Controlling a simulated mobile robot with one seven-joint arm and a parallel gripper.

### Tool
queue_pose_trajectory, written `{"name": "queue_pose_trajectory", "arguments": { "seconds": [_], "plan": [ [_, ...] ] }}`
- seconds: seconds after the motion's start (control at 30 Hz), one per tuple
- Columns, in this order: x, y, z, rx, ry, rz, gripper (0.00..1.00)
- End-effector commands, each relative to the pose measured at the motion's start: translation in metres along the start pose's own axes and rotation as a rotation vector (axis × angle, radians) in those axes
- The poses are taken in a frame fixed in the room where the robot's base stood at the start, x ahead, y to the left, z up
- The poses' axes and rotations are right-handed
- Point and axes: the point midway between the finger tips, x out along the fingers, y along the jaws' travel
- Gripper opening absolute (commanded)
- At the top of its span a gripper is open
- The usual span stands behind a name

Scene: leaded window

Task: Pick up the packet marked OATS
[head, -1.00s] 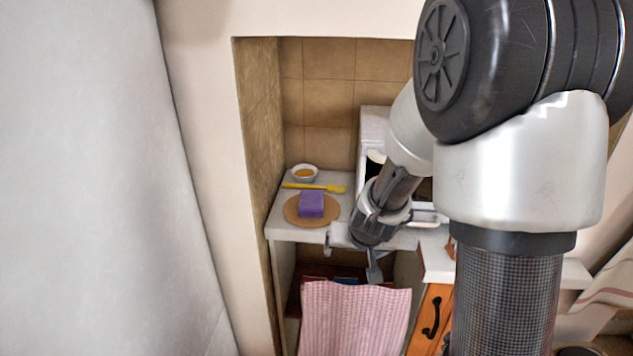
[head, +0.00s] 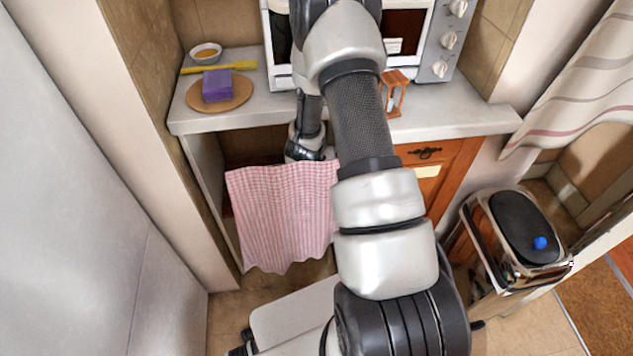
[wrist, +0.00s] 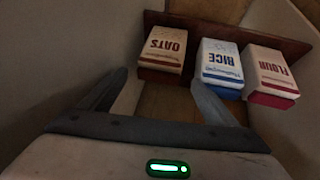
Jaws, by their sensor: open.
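The packet marked OATS (wrist: 163,52) stands on a shelf in the wrist view, cream with dark red lettering and a dark red base. It is the leftmost of three packets. My gripper (wrist: 158,85) is open and empty. Its two fingers point toward the shelf, with the OATS packet ahead of them and a little left of the middle; a gap shows between the fingers and the packet. In the head view my wrist reaches into the dark space under the counter, and the fingers and packets are hidden there.
The RICE packet (wrist: 221,66), white and blue, stands beside OATS; the FLOUR packet (wrist: 270,75) is further right. They share a brown shelf (wrist: 205,27). A pink checked cloth (head: 283,215) hangs below the counter (head: 450,121). A purple block (head: 217,85) sits on a round board above.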

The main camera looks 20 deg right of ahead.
Motion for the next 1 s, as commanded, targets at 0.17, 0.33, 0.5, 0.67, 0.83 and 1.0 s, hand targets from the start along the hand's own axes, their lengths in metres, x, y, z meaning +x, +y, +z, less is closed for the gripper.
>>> {"name": "queue_pose_trajectory", "arguments": {
  "seconds": [0.17,0.33,0.5,0.67,0.83,1.0],
  "plan": [
    [0.015,-0.001,0.0,0.001,0.0,-0.001,0.82],
    [0.034,-0.001,0.002,0.002,-0.002,-0.001,0.82],
    [0.061,-0.001,0.002,0.002,-0.002,-0.001,0.82],
    [0.073,-0.001,0.0,0.001,0.0,-0.001,0.82],
    [0.073,-0.001,0.0,0.0,0.0,-0.001,0.82],
    [0.073,-0.001,0.0,0.0,0.0,-0.002,0.64]
  ]
}}
